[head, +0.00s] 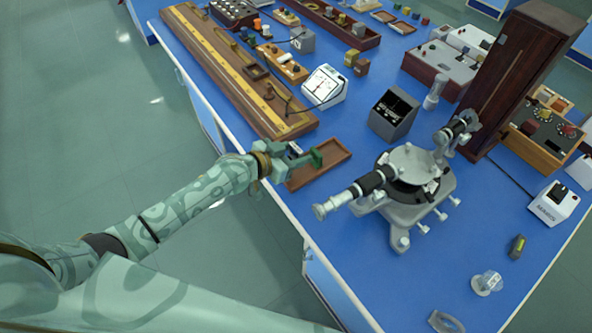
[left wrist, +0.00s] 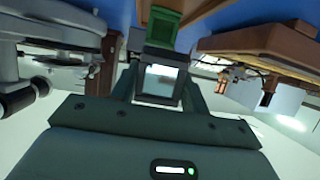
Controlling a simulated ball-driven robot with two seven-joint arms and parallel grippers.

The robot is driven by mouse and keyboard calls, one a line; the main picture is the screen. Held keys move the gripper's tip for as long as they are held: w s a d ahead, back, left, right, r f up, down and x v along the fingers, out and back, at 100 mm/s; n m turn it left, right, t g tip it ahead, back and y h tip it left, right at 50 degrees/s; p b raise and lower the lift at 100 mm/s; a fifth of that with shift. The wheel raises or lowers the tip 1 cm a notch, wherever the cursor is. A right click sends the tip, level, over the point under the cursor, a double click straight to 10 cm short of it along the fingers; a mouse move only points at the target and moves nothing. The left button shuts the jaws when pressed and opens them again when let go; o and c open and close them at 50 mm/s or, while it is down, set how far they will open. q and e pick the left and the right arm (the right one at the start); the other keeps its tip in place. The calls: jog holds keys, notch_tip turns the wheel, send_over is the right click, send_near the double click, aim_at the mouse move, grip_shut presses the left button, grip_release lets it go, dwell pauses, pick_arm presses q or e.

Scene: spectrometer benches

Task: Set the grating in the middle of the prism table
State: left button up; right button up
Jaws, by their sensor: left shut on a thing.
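The grating, which appears as a small dark green piece (head: 316,158) with a pale square pane, is at the tips of my left gripper (head: 301,158). My left gripper is shut on it. In the left wrist view the green part of the grating (left wrist: 172,24) is at the top, with the framed pane below it between the fingers. The prism table (head: 408,162) is the round grey top in the middle of the spectrometer, to the right of the gripper and apart from it. My right gripper is not in view.
A shallow wooden tray (head: 334,150) lies below the left gripper at the bench edge. The telescope (head: 345,196) points towards the lower left from the spectrometer. A dark meter box (head: 393,114) stands behind. A tall wooden cabinet (head: 510,75) stands behind right. Blue bench surface is free at front.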

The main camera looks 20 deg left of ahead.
aim_at(296, 174)
pick_arm(q)
notch_tip(296, 174, down, 6)
jog(key=b, duration=0.3)
jog(key=shift+w+r, duration=0.1)
jog(key=shift+r, duration=0.05)
jog(key=o, duration=1)
